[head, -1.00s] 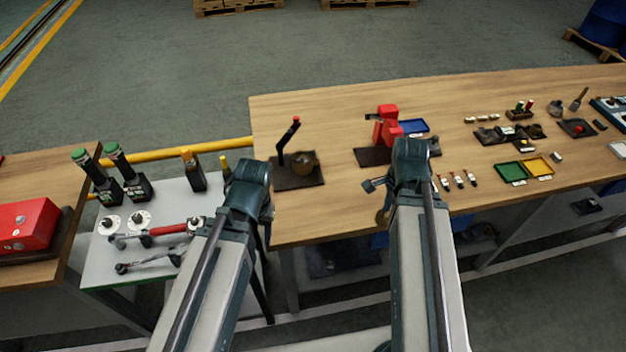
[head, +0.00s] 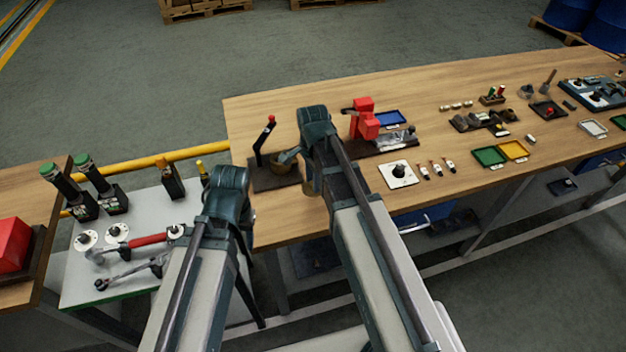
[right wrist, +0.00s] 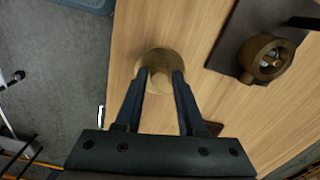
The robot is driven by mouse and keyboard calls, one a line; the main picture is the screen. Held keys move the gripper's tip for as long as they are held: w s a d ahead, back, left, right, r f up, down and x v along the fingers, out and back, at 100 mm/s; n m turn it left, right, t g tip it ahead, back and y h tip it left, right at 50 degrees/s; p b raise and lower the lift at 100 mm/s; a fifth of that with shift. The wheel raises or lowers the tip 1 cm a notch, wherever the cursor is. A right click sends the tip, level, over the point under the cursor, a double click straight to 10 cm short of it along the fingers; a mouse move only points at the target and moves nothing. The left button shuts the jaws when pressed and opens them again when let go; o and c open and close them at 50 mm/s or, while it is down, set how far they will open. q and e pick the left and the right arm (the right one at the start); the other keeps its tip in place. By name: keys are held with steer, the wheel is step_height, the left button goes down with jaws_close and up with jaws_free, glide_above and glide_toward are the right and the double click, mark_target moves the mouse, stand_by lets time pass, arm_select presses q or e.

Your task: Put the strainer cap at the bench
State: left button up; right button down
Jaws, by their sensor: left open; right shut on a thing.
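My right gripper (right wrist: 158,84) is shut on the strainer cap (right wrist: 155,58), a round brass piece. In the right wrist view it is over the wooden bench (right wrist: 205,25), close to its edge; I cannot tell whether it touches the top. In the head view the cap (head: 309,187) shows partly beside my right arm, and the fingers are hidden. The brass strainer body (right wrist: 268,60) stands on a dark plate to the right in the wrist view, apart from the cap. My left gripper (head: 245,214) is open over the grey side table's right end, its fingers mostly hidden.
The dark plate (head: 268,179) carries a red-tipped lever (head: 263,140). The grey side table (head: 150,200) holds tools. Bare wood lies behind the lever.

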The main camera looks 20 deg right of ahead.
steer(key=shift+f, duration=0.1)
step_height(320, 180, down, 7)
steer(key=b, duration=0.7)
steer(key=shift+f, duration=0.1)
steer(key=shift+f+b, duration=0.3)
steer(key=shift+b, duration=0.2)
stand_by(0.5)
steer(key=shift+c, duration=2.1)
jaws_free()
step_height(320, 180, up, 7)
steer(key=p, duration=0.7)
steer(key=shift+r, duration=0.1)
